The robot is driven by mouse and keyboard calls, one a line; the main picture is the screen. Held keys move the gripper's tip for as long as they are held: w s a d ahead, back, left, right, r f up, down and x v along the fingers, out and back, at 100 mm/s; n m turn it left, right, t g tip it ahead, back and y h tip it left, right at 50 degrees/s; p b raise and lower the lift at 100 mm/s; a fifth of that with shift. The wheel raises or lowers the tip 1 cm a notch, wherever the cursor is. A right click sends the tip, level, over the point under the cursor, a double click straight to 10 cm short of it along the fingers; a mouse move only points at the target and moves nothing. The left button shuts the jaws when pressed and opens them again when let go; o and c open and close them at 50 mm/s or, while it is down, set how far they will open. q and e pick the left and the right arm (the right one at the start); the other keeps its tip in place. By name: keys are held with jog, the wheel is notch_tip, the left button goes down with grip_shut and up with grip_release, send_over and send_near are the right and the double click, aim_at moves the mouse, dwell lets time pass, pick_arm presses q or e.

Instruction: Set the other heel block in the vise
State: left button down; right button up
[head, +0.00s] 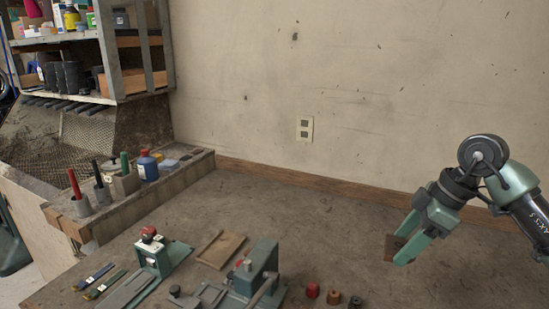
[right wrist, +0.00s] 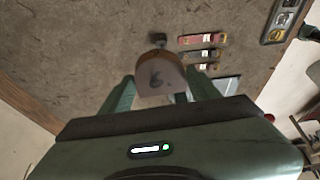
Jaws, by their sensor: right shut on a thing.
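My right gripper (head: 408,246) is at the right of the head view, raised over the bench. It is shut on a brown heel block (head: 391,248). A green bench device that looks like the vise (head: 262,260) stands at the lower middle of the head view, left of and apart from the gripper. Whether its jaws hold anything is not clear. My left gripper is out of view.
A second green device (head: 153,252) with a red knob stands to the left, near a flat wooden board (head: 222,249). A red spool-like piece (head: 312,290) and a brown one (head: 333,297) stand right of the vise. A tool ledge (head: 185,176) lines the left. The bench's right side is clear.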

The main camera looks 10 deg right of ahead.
aim_at(394, 250)
jog(key=n+g, duration=0.1)
jog(key=n, duration=0.1)
jog(key=a+f+n, duration=0.1)
jog(key=n, duration=0.1)
jog(key=n+g, duration=0.1)
jog(key=n, duration=0.1)
jog(key=shift+s+a+f+n+g+y, duration=0.15)
jog(key=shift+a+f+n+g+y, duration=0.15)
jog(key=shift+a+n, duration=0.1)
jog(key=n, duration=0.1)
jog(key=n+g, duration=0.1)
jog(key=n, duration=0.2)
jog(key=shift+s+a+f+g, duration=0.1)
jog(key=shift+a+f+g, duration=0.2)
jog(key=shift+a+f, duration=0.1)
jog(key=n, duration=0.1)
jog(key=n+h, duration=0.1)
jog(key=n+g, duration=0.1)
jog(key=shift+s+a+f+n, duration=0.15)
jog(key=shift+a+f+n, duration=0.15)
jog(key=shift+a, duration=0.1)
jog(key=s+a+f+m+t+h, duration=0.1)
jog(key=s+a+f+m+t, duration=0.2)
jog(key=m, duration=1)
jog(key=s+a+f+m+t+h, duration=0.2)
jog(key=a+m, duration=0.5)
jog(key=m, duration=0.6)
jog(key=s+f+t, duration=0.1)
jog(key=t, duration=0.1)
jog(key=shift+m+t+h, duration=0.3)
